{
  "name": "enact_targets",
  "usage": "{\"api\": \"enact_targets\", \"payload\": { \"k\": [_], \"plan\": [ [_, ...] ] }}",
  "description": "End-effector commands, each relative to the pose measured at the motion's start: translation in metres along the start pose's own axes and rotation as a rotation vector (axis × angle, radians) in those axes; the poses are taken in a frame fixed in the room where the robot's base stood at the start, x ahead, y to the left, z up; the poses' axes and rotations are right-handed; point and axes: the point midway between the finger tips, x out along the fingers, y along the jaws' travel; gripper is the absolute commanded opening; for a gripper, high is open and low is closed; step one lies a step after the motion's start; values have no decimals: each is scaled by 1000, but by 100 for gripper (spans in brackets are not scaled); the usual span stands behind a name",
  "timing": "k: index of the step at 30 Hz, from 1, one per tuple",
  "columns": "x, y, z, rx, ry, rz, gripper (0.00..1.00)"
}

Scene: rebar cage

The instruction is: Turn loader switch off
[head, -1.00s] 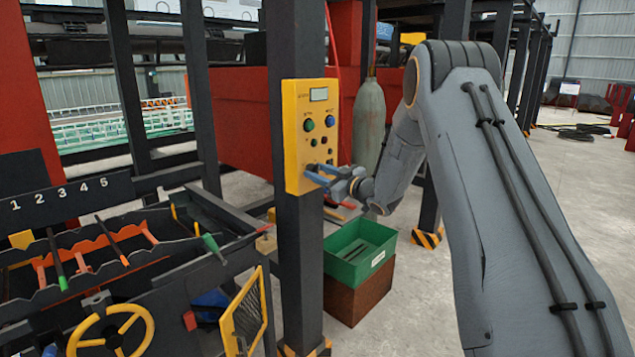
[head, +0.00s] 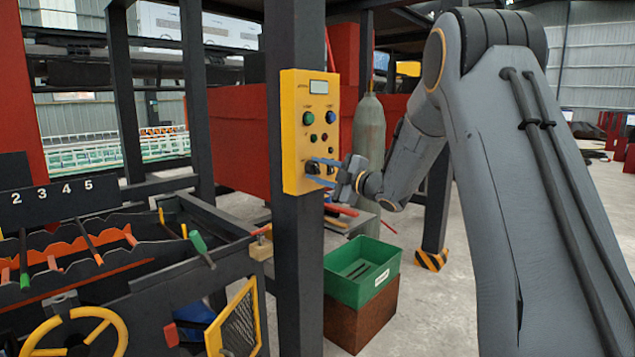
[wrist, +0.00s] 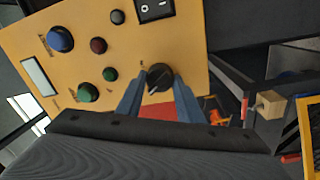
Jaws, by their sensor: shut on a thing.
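A yellow control panel (head: 291,130) is fixed to a dark post in the middle of the head view. A black rotary knob (wrist: 157,78) sits at the panel's lower part, with a small pale mark on it. My gripper (head: 314,166) reaches the panel from the right. In the wrist view its blue fingers (wrist: 160,90) stand on either side of the knob and are shut on it. The lettering beside the knob is too small to read, so I cannot tell its setting.
The panel also carries a blue button (wrist: 61,39), a green button (wrist: 88,92), smaller buttons and a black rocker switch (wrist: 154,9). Below stands a green bin (head: 346,289) on a brown box. A rack with a yellow handwheel (head: 57,330) stands left.

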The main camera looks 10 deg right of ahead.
Motion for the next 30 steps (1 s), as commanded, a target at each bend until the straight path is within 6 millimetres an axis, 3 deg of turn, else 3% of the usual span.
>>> {"api": "enact_targets", "payload": {
  "k": [10,28,29,30],
  "plan": [
    [0,-1,1,-160,10,-1,11],
    [0,0,0,-196,12,-3,11],
    [0,0,0,-195,12,-3,37],
    [0,0,0,-195,12,-3,43]
  ]
}}
